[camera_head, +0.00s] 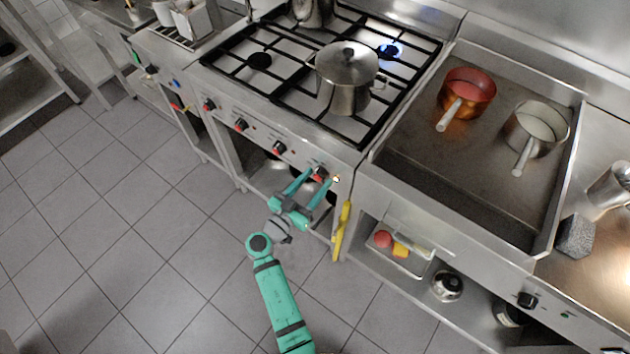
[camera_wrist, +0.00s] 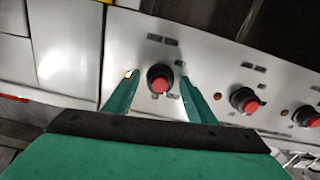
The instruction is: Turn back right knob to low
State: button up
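The stove's front panel carries a row of red-and-black knobs. The rightmost knob (camera_head: 320,173) is at my gripper; in the wrist view this knob (camera_wrist: 161,79) shows a red face and black rim. My gripper (camera_wrist: 158,77) is open, with one green finger on each side of the knob and gaps visible between the fingers and it. In the head view my gripper (camera_head: 319,178) reaches up to the panel from below. The back right burner (camera_head: 390,50) shows a blue flame. The knob's exact setting cannot be told.
A lidded steel pot (camera_head: 345,78) stands on the front right of the hob. A neighbouring knob (camera_wrist: 244,100) lies to the right in the wrist view. The tiled floor (camera_head: 150,240) at left is clear.

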jog(key=c, duration=0.9)
jog(key=shift+n, duration=0.4)
jog(key=n, duration=0.3)
jog(key=shift+d+n, duration=0.1)
jog(key=shift+n, duration=0.3)
jog(key=n, duration=0.4)
jog(key=shift+s+n, duration=0.1)
jog(key=shift+n, duration=0.2)
jog(key=n, duration=0.6)
jog(key=shift+r, duration=0.1)
jog(key=n, duration=0.6)
jog(key=shift+n, duration=0.3)
